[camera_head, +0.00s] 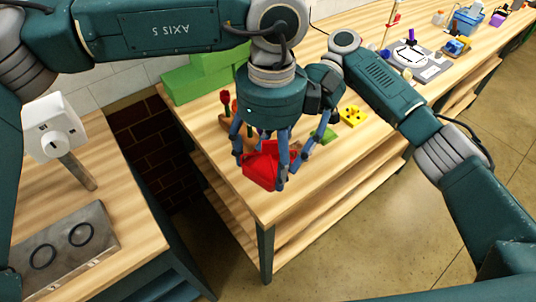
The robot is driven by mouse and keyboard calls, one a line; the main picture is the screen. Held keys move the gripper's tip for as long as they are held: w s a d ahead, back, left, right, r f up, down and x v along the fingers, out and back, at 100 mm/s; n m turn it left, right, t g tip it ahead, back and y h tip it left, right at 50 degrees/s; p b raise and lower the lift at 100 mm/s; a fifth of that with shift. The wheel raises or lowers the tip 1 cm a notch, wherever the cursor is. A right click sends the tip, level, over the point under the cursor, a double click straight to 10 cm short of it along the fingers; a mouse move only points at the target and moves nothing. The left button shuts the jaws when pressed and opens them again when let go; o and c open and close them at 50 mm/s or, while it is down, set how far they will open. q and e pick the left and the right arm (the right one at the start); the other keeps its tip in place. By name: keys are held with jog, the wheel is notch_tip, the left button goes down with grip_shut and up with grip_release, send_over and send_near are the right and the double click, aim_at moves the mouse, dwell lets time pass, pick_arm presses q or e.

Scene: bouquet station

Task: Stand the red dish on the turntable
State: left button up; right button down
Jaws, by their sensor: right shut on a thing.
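The red dish (262,166) is tilted above the near left corner of the wooden table, among blue gripper fingers. My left gripper (260,168) is over it from above, with its fingers spread on either side. My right gripper (294,164) reaches in from behind and to the right, and is shut on the dish. The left gripper's body hides much of the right gripper and the exact contact. A grey base with a white round disc (407,55), which looks like the turntable, lies farther back on the table.
Green blocks (205,75) stand at the back left of the table. A yellow piece with dark spots (352,115) lies right of the grippers. A blue container (466,22) is far right. A gap separates the left bench, with its metal plate (95,262), from this table.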

pick_arm(q)
jog(key=shift+c, duration=1.1)
jog(key=o, duration=1.2)
jog(key=r, duration=1.2)
jog(key=shift+w+d, duration=0.2)
jog(key=shift+w, duration=0.05)
jog(key=shift+s, duration=0.1)
